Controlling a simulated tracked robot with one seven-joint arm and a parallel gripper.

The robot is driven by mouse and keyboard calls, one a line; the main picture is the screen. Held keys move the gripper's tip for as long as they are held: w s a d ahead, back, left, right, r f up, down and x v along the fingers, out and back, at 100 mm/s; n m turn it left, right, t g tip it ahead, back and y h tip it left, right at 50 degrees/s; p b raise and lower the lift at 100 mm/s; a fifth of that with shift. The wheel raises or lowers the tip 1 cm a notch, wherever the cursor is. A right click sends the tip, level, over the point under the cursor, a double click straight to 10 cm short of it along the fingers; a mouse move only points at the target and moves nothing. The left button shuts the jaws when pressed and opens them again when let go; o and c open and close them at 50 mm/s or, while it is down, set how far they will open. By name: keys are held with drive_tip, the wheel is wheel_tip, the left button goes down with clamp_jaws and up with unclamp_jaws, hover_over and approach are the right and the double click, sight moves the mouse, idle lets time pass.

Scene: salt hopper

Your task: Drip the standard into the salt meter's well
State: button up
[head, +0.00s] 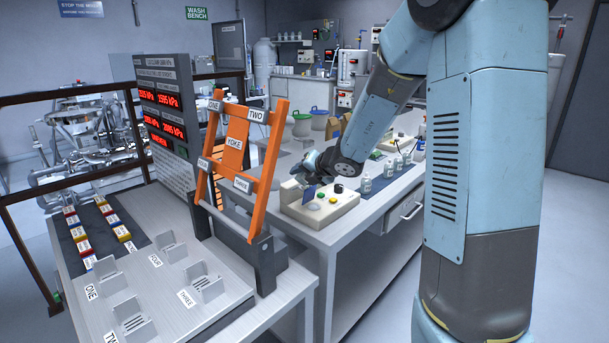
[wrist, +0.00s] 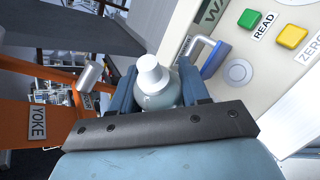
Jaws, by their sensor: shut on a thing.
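My gripper (wrist: 156,92) is shut on a small bottle with a white cap (wrist: 150,65); the bottle's grey body (wrist: 162,97) sits between the fingers. In the head view my gripper (head: 297,182) is at the left end of the salt meter (head: 330,212), low over it, and the bottle cannot be made out there. The beige meter body fills the upper right of the wrist view, with a green READ button (wrist: 249,19) and a yellow ZERO button (wrist: 291,36). A blue flap-like part with a metal bar (wrist: 208,58) lies right of my fingers. I cannot tell whether the well is open.
An orange YOKE frame (head: 236,135) stands close on the left, and also shows in the wrist view (wrist: 38,122). Several small bottles (head: 366,185) stand on a dark mat to the right of the meter. The bench with numbered holders (head: 125,318) is at front left.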

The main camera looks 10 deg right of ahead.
drive_tip(key=shift+s+a+f+m+y, duration=0.15)
drive_tip(key=shift+a+m+y, duration=0.15)
drive_tip(key=shift+m+y, duration=0.25)
drive_tip(key=m+y, duration=0.1)
drive_tip(key=a+m+g+y, duration=0.1)
drive_tip(key=m+y, duration=0.1)
drive_tip(key=shift+s, duration=0.2)
drive_tip(key=m+y, duration=0.1)
drive_tip(key=r+m+y, duration=0.1)
drive_tip(key=m+y, duration=0.1)
drive_tip(key=shift+r+m+g+y, duration=0.25)
drive_tip(key=shift+m+g, duration=0.05)
drive_tip(key=shift+m, duration=0.05)
idle(2.5)
